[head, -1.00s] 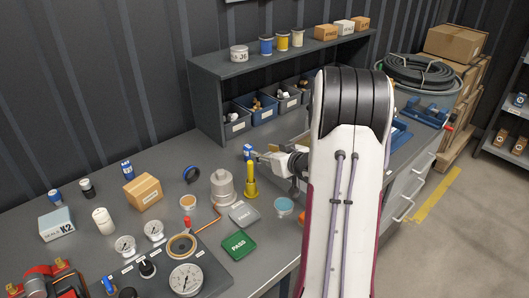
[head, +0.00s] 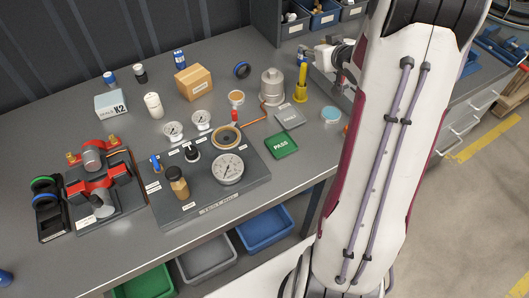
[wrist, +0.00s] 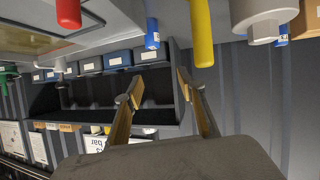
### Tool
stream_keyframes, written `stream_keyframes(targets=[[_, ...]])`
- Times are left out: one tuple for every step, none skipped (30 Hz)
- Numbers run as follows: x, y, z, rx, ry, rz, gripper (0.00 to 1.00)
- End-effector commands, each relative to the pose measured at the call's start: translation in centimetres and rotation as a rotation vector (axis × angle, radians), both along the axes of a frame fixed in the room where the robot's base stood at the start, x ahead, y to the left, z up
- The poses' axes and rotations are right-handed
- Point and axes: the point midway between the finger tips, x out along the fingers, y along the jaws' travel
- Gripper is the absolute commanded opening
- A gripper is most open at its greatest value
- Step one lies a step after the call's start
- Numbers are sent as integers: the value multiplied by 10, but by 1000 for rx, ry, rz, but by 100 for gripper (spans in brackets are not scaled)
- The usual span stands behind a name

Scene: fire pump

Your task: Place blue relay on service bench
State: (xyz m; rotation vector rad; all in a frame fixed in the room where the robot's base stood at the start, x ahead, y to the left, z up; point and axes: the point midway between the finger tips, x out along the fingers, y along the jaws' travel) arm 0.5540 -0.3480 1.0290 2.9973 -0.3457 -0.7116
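A small blue block with a white label (head: 302,51) stands at the back of the grey service bench (head: 110,262), right beside my gripper (head: 318,54). In the wrist view this blue block (wrist: 152,34) is beyond the fingertips and apart from them. My gripper's two fingers (wrist: 160,82) are spread with nothing between them. A second similar blue block (head: 179,59) stands farther left, behind the cardboard box; it also shows in the wrist view (wrist: 281,35). I cannot tell which one is the relay. My arm hides part of the bench's right side.
A yellow post (head: 301,84) and a grey metal cylinder (head: 272,87) stand close to my gripper. The shelf with bins (head: 270,20) is behind. A gauge test panel (head: 215,190) and a green PASS plate (head: 281,145) lie nearer. Bare bench remains at front left.

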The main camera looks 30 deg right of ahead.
Motion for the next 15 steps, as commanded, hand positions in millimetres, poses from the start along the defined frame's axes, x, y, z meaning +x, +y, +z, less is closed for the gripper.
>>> stream_keyframes(targets=[[0,8,10,-13,9,-6,39],[0,11,14,-20,19,-11,39],[-1,15,20,-29,28,-19,39],[-2,20,24,-35,37,-24,39],[-3,23,29,-40,44,-30,39],[-5,29,34,-47,56,-36,39],[-7,33,38,-51,64,-43,39],[-9,37,42,-56,72,-48,39],[-11,43,47,-61,84,-55,39],[-14,47,51,-64,91,-60,39],[-16,52,55,-66,99,-64,39],[-19,58,60,-70,111,-70,39],[-22,63,63,-73,119,-75,39],[-25,68,67,-74,126,-79,39],[-29,74,70,-75,138,-84,39]])
